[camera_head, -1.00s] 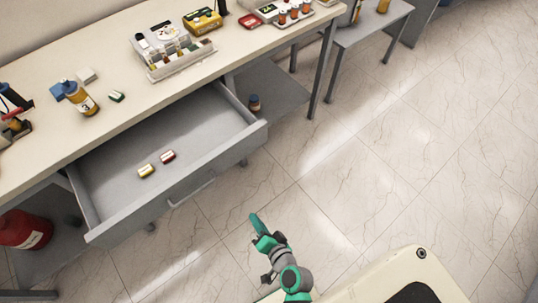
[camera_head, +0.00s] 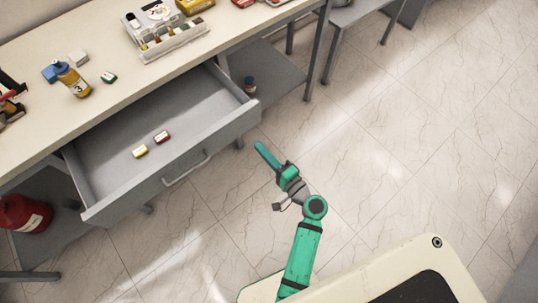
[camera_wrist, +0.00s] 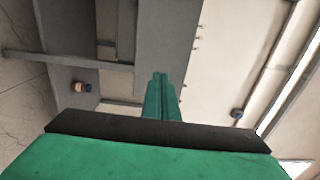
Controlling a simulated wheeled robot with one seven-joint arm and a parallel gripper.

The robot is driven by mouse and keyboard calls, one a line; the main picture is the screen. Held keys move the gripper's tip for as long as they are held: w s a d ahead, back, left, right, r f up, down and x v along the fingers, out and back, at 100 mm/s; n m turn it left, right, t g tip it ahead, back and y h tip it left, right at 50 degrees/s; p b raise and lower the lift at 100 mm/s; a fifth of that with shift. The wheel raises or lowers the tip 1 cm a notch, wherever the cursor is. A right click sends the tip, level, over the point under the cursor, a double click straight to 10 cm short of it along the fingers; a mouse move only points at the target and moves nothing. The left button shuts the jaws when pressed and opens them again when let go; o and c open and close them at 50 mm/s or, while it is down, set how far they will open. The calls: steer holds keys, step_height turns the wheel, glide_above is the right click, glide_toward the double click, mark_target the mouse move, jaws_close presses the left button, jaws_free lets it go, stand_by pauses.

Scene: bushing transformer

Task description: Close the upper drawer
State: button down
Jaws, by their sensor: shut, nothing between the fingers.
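The upper drawer (camera_head: 200,163) is grey and stands pulled far out from under the workbench. Its front carries a bar handle (camera_head: 187,168).
The workbench top (camera_head: 120,80) holds a numbered yellow bottle (camera_head: 75,82) and a tray of small bottles (camera_head: 170,38). A red container (camera_head: 22,213) sits on the lower left shelf. Tiled floor to the right is clear.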

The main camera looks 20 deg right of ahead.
mark_target(241, 126)
steer(key=x, duration=0.8)
steer(key=shift+w+a, duration=0.15)
steer(key=shift+w, duration=0.15)
steer(key=shift+w, duration=0.15)
